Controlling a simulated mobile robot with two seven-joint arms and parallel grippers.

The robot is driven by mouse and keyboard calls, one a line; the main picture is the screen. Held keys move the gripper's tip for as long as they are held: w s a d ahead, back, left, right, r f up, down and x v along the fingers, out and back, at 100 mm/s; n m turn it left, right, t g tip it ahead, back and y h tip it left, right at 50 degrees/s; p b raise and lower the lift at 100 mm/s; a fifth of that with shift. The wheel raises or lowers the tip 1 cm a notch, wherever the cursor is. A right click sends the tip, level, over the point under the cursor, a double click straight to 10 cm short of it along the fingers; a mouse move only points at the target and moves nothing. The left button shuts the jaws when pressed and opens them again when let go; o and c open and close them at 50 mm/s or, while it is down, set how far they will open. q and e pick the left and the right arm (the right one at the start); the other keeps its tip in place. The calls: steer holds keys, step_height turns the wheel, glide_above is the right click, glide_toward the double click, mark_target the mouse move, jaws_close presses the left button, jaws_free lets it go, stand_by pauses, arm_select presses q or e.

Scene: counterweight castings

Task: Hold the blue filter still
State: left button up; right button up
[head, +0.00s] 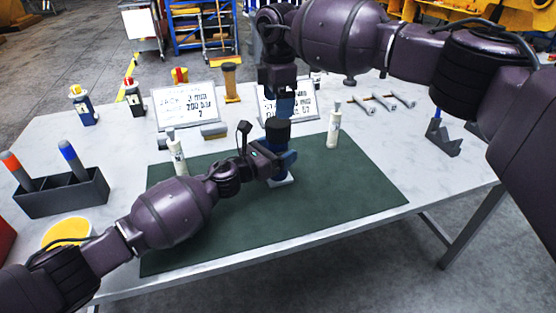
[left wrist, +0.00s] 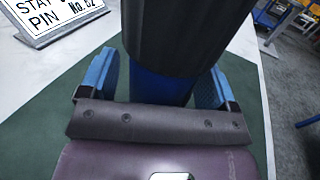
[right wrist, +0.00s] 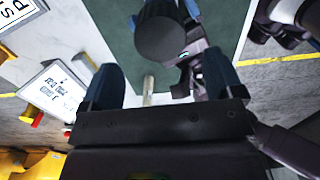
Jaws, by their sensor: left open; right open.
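The blue filter (head: 278,132) stands upright on the green mat (head: 340,180), with a black top and a blue lower body; a pale base shows under it. My left gripper (head: 280,160) is at its lower body. In the left wrist view the blue fingers lie on either side of the filter (left wrist: 185,40), open, with a gap visible. My right gripper (head: 285,103) points down just above the black top, open and empty. In the right wrist view the filter top (right wrist: 162,40) lies beyond the fingers.
White bottles (head: 333,130) (head: 177,157) stand at the mat's edges. Two sign plates (head: 187,106) (head: 298,102) stand behind. Metal pins and a dark bracket (head: 440,140) are at right. The mat's front right is clear.

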mark_target(278, 129)
arm_select(q)
jaws_close()
arm_select(e)
steer(key=m, duration=0.4)
steer(key=shift+f, duration=4.05)
